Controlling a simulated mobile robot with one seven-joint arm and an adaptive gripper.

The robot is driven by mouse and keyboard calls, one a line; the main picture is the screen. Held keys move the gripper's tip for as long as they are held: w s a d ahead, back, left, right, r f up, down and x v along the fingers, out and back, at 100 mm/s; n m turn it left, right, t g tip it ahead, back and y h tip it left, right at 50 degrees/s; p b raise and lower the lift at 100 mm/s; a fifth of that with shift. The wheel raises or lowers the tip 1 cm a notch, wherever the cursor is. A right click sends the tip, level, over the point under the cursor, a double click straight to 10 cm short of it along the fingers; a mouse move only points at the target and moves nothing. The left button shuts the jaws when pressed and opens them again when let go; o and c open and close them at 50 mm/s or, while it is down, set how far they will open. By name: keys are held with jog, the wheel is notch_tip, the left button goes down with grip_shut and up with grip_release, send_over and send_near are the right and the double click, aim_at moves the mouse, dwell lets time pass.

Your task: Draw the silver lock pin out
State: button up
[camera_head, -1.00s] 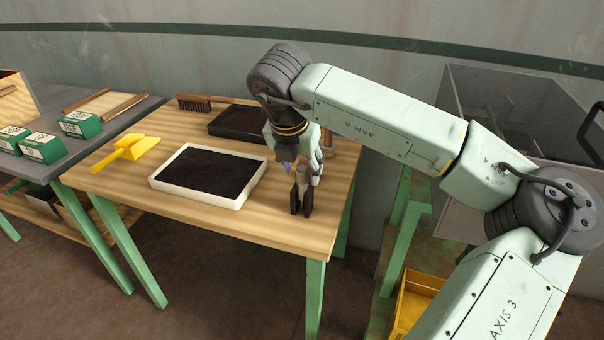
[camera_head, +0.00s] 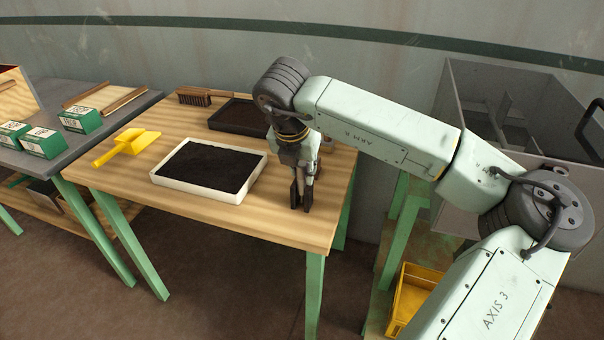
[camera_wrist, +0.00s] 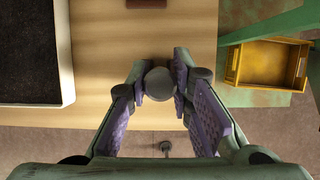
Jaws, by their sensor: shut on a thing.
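My gripper (camera_head: 302,202) points down over the front right part of the wooden table in the head view. In the wrist view its fingers (camera_wrist: 160,88) are shut on a round grey-ended thing (camera_wrist: 158,83), seen end-on between the fingertips. Its length and lower end are hidden, and I cannot tell whether it is the silver lock pin. I cannot make out a silver lock pin anywhere else in either view.
A white tray of dark material (camera_head: 159,181) lies left of my gripper, with a yellow scoop (camera_head: 127,146) farther left. A darker tray (camera_head: 217,122) and a brush (camera_head: 194,97) lie behind. A grey bin (camera_head: 522,105) and yellow crate (camera_head: 413,297) stand to the right.

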grip_shut()
jog(key=shift+r, duration=0.15)
notch_tip(320, 180, up, 10)
jog(key=shift+f+b, duration=0.1)
jog(key=shift+b, duration=1.15)
jog(key=shift+s+f, duration=0.1)
